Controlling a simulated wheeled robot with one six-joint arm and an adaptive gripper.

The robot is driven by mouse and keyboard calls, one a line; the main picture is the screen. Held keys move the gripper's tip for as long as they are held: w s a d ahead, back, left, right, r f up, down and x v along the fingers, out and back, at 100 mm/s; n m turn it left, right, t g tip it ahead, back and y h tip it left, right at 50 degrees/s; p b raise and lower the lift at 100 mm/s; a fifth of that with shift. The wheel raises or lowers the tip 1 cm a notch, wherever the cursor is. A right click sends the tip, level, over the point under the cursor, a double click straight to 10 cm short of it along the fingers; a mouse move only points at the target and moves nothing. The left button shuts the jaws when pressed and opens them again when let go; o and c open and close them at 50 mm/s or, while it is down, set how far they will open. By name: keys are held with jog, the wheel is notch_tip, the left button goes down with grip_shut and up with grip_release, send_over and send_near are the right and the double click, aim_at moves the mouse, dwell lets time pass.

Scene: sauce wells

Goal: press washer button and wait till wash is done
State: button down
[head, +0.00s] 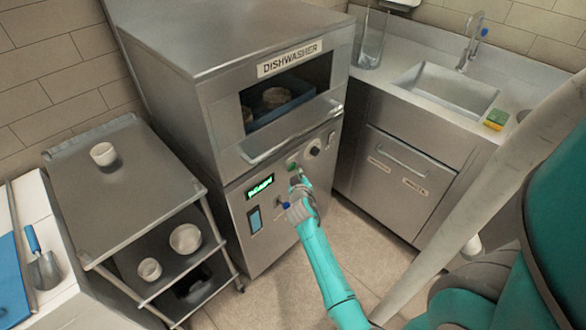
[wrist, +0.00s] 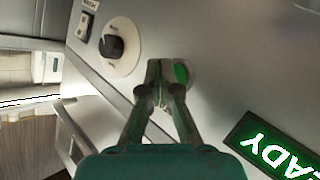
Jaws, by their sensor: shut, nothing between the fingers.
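The steel dishwasher (head: 225,130) stands in the middle of the head view. Its green button (head: 293,166) is on the front panel, and it also shows in the wrist view (wrist: 182,74), partly hidden by my fingers. My gripper (head: 297,178) is shut and empty, with its fingertips at the button in the wrist view (wrist: 160,68). I cannot tell whether they touch it. The green display (head: 260,187) is lit, and in the wrist view (wrist: 275,148) it shows "EADY" upside down, its first letter out of view. A blue rack (head: 275,112) with bowls shows in the dark opening above.
A black knob (head: 315,148) sits right of the button. A steel cart (head: 125,195) with several bowls stands at the left. A counter with a sink (head: 445,88) and a sponge (head: 496,119) is at the right. Tiled floor (head: 345,245) is clear before the dishwasher.

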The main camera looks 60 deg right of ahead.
jog(key=shift+w, duration=0.15)
jog(key=shift+w+d, duration=0.1)
jog(key=shift+w, duration=0.1)
jog(key=shift+w+d, duration=0.1)
jog(key=shift+w, duration=0.4)
dwell(0.7)
jog(key=shift+s, duration=0.1)
jog(key=shift+s+a, duration=0.2)
jog(key=shift+s, duration=0.6)
jog(key=shift+s, duration=0.1)
jog(key=shift+s+a, duration=0.2)
jog(key=shift+s, duration=0.6)
jog(key=shift+s+a, duration=0.2)
jog(key=shift+s, duration=0.55)
jog(key=shift+s+a, duration=0.2)
jog(key=shift+s, duration=0.6)
